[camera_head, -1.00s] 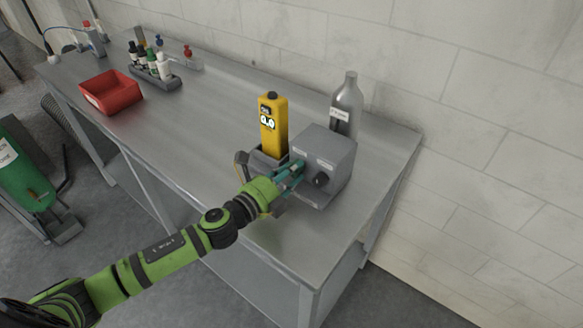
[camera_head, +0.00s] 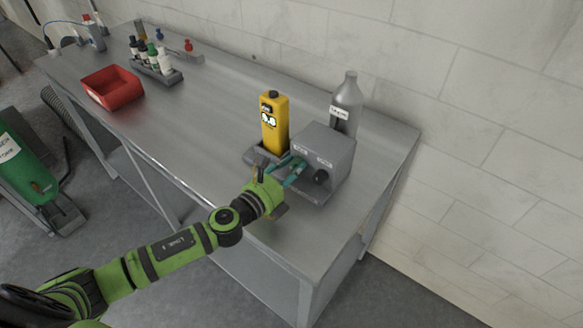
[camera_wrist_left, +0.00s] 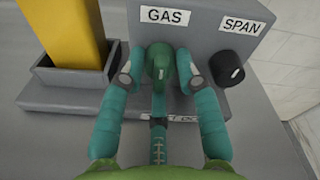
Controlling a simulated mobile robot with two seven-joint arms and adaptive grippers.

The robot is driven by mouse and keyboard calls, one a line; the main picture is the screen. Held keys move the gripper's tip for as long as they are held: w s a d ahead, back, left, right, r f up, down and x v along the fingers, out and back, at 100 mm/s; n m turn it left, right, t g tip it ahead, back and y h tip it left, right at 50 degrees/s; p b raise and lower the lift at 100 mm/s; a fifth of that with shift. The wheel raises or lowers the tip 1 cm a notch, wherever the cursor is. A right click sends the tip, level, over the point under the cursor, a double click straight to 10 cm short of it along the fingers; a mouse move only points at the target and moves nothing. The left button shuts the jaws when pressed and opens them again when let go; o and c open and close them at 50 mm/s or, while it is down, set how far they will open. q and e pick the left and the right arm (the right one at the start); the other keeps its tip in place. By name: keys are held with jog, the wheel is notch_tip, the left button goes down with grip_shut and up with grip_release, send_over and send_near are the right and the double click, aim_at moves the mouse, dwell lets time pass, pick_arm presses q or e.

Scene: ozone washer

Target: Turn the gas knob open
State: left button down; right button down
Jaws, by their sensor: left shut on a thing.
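The gas knob is a green knob (camera_wrist_left: 160,66) on the front of a grey box (camera_head: 330,147), below a label reading GAS. My left gripper (camera_wrist_left: 160,78) has its teal fingers on both sides of the green knob and is shut on it. In the head view my left gripper (camera_head: 292,170) reaches the left part of the box's front, and its fingers cover the green knob. My right gripper is not in view.
A black knob (camera_wrist_left: 231,70) under a SPAN label sits right of the gas knob. A yellow meter (camera_head: 274,122) stands left of the box in a grey holder. A grey bottle (camera_head: 346,105) stands behind. A red bin (camera_head: 112,88) is at the far left.

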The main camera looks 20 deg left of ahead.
pick_arm(q)
jog(key=c, duration=2)
grip_release()
jog(key=shift+w+a+r, duration=0.1)
jog(key=shift+w+r, duration=0.15)
jog(key=shift+r, duration=0.35)
jog(key=o, duration=1.1)
jog(key=shift+c, duration=0.2)
jog(key=shift+s+f, duration=0.1)
jog(key=shift+s+f, duration=0.15)
jog(key=shift+f, duration=0.05)
jog(key=v, duration=1.2)
